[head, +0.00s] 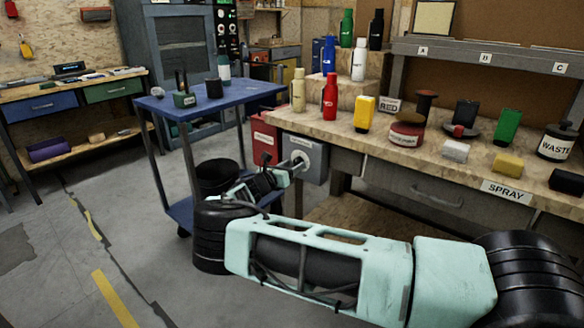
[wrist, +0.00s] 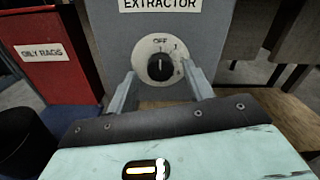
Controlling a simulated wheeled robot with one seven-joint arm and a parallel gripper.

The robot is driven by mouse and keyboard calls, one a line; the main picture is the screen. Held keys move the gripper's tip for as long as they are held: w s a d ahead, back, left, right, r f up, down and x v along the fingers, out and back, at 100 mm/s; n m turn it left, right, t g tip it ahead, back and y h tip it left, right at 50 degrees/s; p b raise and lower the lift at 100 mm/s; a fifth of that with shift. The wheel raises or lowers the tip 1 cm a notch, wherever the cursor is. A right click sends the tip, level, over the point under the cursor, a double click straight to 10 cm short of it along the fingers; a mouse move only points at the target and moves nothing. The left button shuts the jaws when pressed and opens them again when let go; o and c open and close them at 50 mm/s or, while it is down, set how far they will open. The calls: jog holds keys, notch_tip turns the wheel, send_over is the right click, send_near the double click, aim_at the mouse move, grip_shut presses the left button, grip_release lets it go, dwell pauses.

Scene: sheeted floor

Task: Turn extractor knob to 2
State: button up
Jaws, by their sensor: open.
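The extractor knob (wrist: 160,67) is black and round, on a pale dial (wrist: 147,48) on the front of a grey box (wrist: 112,40) labelled EXTRACTOR. Its light pointer mark appears to point up, toward OFF. Small marks sit to the right of OFF, too small to read surely. My gripper (wrist: 159,72) is open, with one finger on each side of the knob in the wrist view. I cannot tell whether the fingers touch it. In the head view my gripper (head: 286,172) is at the grey box (head: 313,160) under the bench's left end, and hides most of the dial.
A red bin (wrist: 45,75) labelled OILY RAGS stands left of the box. The workbench (head: 345,123), with bottles and tins, is above and right. A blue cart (head: 215,103) stands close on the left. Open floor (head: 60,235) lies further left.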

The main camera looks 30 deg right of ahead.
jog(key=shift+d, duration=0.2)
jog(key=c, duration=1)
